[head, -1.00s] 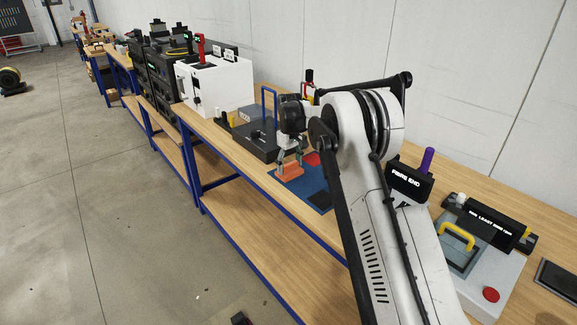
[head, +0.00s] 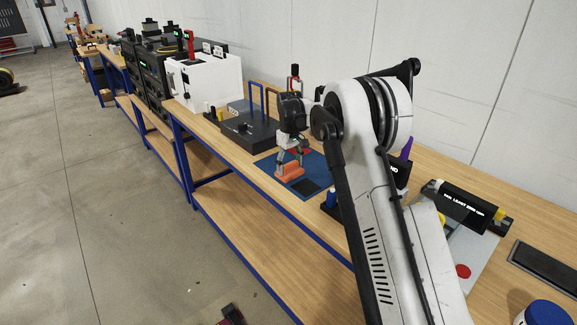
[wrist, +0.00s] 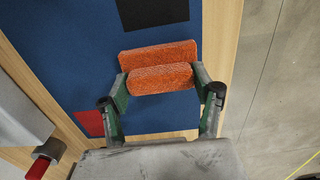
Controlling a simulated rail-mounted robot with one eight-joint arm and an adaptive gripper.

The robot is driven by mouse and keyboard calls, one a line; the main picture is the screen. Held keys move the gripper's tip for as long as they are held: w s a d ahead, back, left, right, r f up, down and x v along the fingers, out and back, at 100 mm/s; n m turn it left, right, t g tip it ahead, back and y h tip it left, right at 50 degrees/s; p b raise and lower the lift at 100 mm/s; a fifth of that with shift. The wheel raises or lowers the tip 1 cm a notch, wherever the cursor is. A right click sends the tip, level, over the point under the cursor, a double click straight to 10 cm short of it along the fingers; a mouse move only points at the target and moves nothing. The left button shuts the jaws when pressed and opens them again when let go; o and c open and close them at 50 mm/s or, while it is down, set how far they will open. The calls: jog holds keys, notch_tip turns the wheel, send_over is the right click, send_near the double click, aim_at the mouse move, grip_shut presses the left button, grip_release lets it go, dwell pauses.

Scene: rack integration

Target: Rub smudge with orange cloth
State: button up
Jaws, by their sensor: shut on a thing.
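The orange cloth (head: 289,171) is a thick folded block between the fingers of my gripper (head: 289,163). In the wrist view the cloth (wrist: 158,68) spans the gap between both green-and-grey fingers (wrist: 160,88), which are shut on it. The cloth is over a blue mat (head: 264,161), at or just above its surface; I cannot tell if it touches. A black square patch (head: 305,187) lies on the mat just beyond the cloth, and it also shows in the wrist view (wrist: 150,11). A red patch (wrist: 89,122) is on the mat too. I cannot make out a separate smudge.
A labelled black-topped fixture (head: 466,207) stands to the right. The bench's front edge runs close beside the mat.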

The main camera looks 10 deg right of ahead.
jog(key=shift+s+d, duration=0.2)
jog(key=shift+s, duration=0.1)
jog(key=shift+r+p, duration=1.3)
jog(key=shift+r, duration=2.8)
